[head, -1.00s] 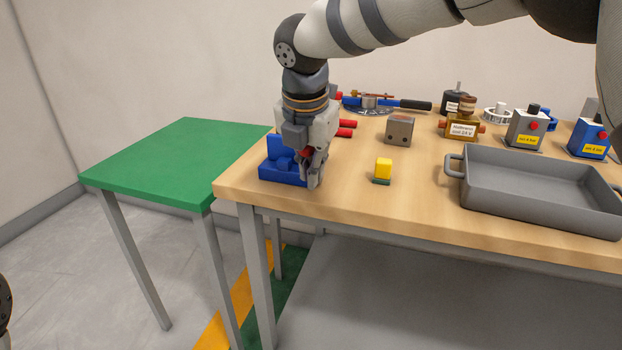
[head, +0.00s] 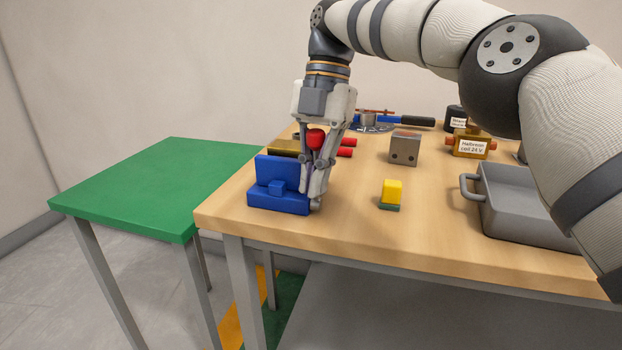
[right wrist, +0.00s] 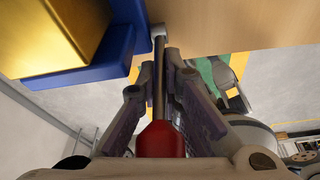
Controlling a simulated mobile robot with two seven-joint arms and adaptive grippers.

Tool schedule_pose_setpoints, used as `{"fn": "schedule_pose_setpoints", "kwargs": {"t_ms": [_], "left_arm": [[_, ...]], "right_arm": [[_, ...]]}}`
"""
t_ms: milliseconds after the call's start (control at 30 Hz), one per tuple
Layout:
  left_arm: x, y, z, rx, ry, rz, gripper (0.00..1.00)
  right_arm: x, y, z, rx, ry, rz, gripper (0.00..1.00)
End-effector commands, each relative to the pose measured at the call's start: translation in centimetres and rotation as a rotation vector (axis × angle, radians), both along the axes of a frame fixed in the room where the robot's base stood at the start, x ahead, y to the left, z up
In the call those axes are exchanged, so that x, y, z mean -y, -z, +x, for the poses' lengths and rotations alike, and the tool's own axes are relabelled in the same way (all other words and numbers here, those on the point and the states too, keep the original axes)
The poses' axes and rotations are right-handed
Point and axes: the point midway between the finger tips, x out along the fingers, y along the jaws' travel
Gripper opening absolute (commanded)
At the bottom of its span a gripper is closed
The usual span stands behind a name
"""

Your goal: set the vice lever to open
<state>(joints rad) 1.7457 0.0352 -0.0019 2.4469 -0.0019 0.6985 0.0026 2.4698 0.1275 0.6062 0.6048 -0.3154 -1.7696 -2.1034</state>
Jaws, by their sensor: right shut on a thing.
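The blue vice (head: 275,200) sits at the left front corner of the wooden table, with a gold block (head: 284,146) at its back. In the right wrist view the gold block (right wrist: 50,28) lies against the vice's blue body (right wrist: 118,50). The lever is a steel rod (right wrist: 160,85) with a red knob (right wrist: 162,140); the knob (head: 316,138) also shows in the head view, between the finger bases. The lever looks roughly upright at the vice's right end. My right gripper (head: 318,192) points down, shut on the lever. My left gripper is out of view.
A yellow-and-green block (head: 391,194) stands right of the vice. A grey box (head: 404,149), a grey tray (head: 500,228) and labelled parts stand farther right and back. A green side table (head: 150,185) is at the left. The table front is clear.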

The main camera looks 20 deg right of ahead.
Motion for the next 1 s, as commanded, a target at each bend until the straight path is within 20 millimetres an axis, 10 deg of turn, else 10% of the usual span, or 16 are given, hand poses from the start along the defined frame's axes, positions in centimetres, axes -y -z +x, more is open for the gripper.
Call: {"fn": "schedule_pose_setpoints", "kwargs": {"t_ms": [500,633,1000], "left_arm": [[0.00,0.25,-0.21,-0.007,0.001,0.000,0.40],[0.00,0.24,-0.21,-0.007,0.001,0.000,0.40],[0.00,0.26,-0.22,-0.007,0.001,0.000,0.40]], "right_arm": [[0.14,-0.10,0.24,-0.003,0.006,0.010,0.00],[0.14,-0.07,0.21,-0.005,0.005,0.009,0.28],[-0.07,0.02,0.15,-0.008,0.003,0.012,0.28]]}}
